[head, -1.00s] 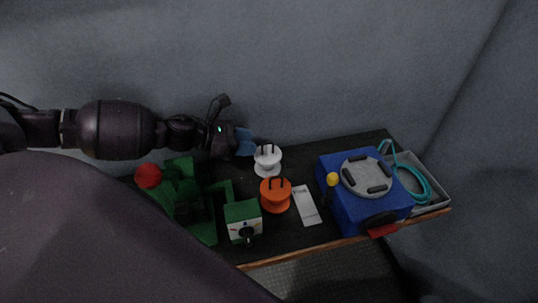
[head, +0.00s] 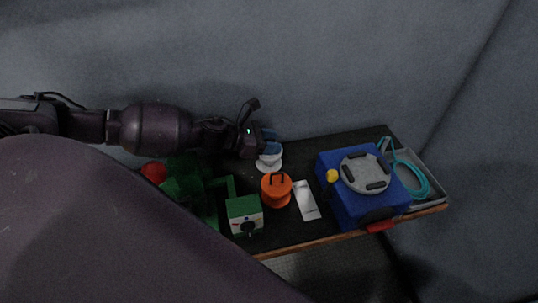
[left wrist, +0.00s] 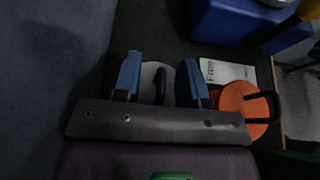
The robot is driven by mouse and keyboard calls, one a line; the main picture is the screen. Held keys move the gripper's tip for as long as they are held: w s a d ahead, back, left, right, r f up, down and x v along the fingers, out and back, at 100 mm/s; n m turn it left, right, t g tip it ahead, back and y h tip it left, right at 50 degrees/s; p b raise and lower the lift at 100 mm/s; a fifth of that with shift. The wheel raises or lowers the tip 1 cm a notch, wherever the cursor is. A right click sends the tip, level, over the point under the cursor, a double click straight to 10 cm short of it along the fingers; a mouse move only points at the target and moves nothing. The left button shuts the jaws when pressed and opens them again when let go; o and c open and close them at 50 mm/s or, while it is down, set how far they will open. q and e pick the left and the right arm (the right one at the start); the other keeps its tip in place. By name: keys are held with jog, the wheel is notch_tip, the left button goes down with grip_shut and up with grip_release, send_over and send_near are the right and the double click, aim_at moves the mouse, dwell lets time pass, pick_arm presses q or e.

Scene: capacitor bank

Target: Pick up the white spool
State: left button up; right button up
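The white spool (head: 269,163) stands on the black tabletop near its back edge, left of the middle. My left gripper (head: 268,140) comes in from the left, with its blue fingers over the top of the spool and hiding its handle in the head view. In the left wrist view the left gripper (left wrist: 160,73) is open. Its two blue fingers stand apart on either side of the spool's dark handle, with the pale spool (left wrist: 149,77) partly behind the gripper bar. No finger visibly presses on the handle. My right gripper is not in view.
An orange spool (head: 276,190) stands just in front, beside a white label card (head: 307,200). A green-and-white box (head: 244,215) and green parts (head: 183,182) are at left. A blue box (head: 345,205) and a grey tray (head: 433,168) with a teal cable are at right.

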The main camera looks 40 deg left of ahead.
pick_arm(q)
grip_shut()
jog(key=shift+r, duration=0.15)
